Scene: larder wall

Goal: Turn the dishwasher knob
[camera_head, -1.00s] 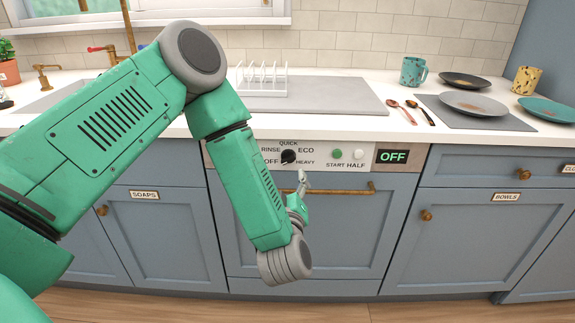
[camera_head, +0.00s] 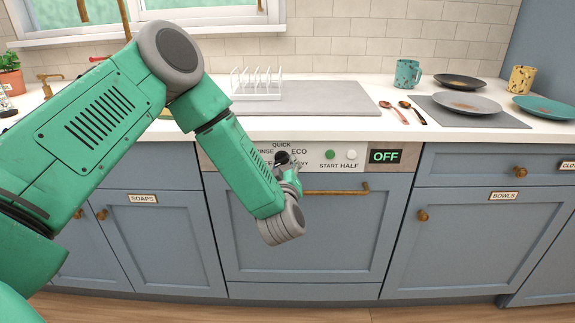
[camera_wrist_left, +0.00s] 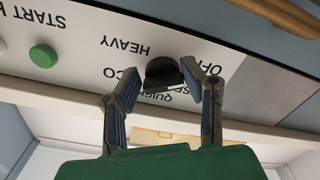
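The black dishwasher knob (camera_head: 281,157) sits on the pale control panel, among the labels QUICK, ECO, RINSE, OFF and HEAVY. My left gripper (camera_head: 293,164) is at the panel, just right of and partly over the knob in the head view. In the left wrist view, my left gripper (camera_wrist_left: 160,74) is open, with one finger on each side of the knob (camera_wrist_left: 161,73). The finger on the right is very close to the knob or touching it; the other stands a little apart. The dishwasher display (camera_head: 385,156) reads OFF. My right gripper is out of view.
A brass handle (camera_head: 336,192) runs across the dishwasher door below the panel. Green START button (camera_head: 330,154) and white HALF button (camera_head: 351,154) are right of the knob. Mugs, plates and spoons stand on the counter above. The floor in front is clear.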

